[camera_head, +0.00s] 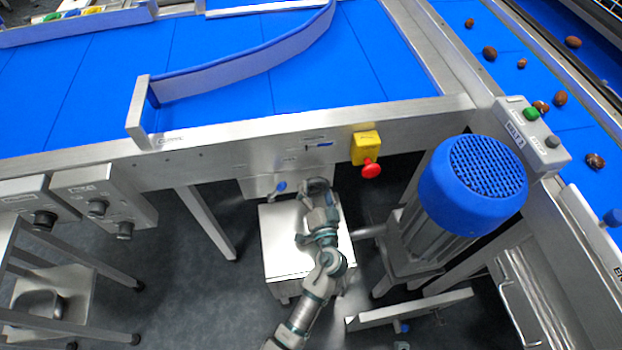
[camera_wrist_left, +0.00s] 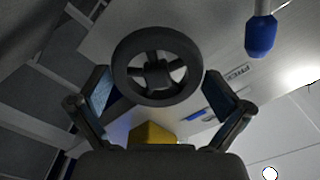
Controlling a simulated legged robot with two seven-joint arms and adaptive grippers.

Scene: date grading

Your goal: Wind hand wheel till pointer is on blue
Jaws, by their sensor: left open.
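The grey hand wheel (camera_wrist_left: 157,70), with a round rim, spokes and a hub, fills the upper middle of the left wrist view. In the head view it is small and partly covered by my left gripper (camera_head: 319,196), below the conveyor's side rail. My left gripper is open, with one finger on each side of the wheel in the wrist view. I cannot tell whether the fingers touch the rim. A small strip with a blue mark (camera_head: 323,145) is on the rail above the wheel, but I cannot make out the pointer. My right gripper is not in view.
A blue-ended lever (camera_head: 280,186) is just left of the wheel. A yellow box with a red button (camera_head: 369,169) is up and to the right. A blue-topped motor (camera_head: 474,180) stands further right. A pale metal box (camera_head: 283,240) is below the wheel.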

